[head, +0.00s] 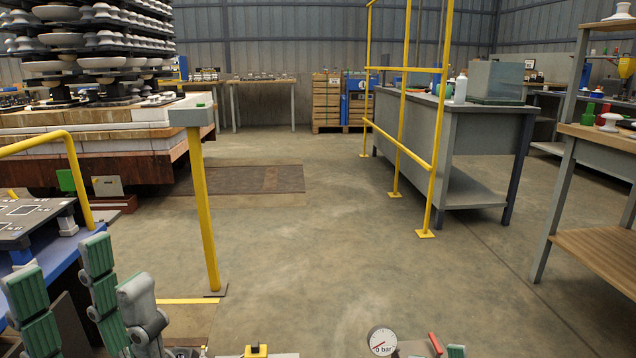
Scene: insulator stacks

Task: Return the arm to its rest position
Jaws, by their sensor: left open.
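My left gripper (60,266) is in the lower left corner of the head view, with ridged green pads on its grey fingers. The fingers stand apart with a gap between them, and I see nothing held there. It is beside the blue-edged table (62,288) at the left edge. My left arm behind the fingers is mostly cut off by the bottom of the picture.
A yellow post (204,210) with a grey box on top stands just beyond my left gripper. A yellow rail (60,150) is at left. Insulators stand on a kiln car (90,160). A grey workbench (490,150) and yellow frame (403,100) stand right. The middle floor is clear.

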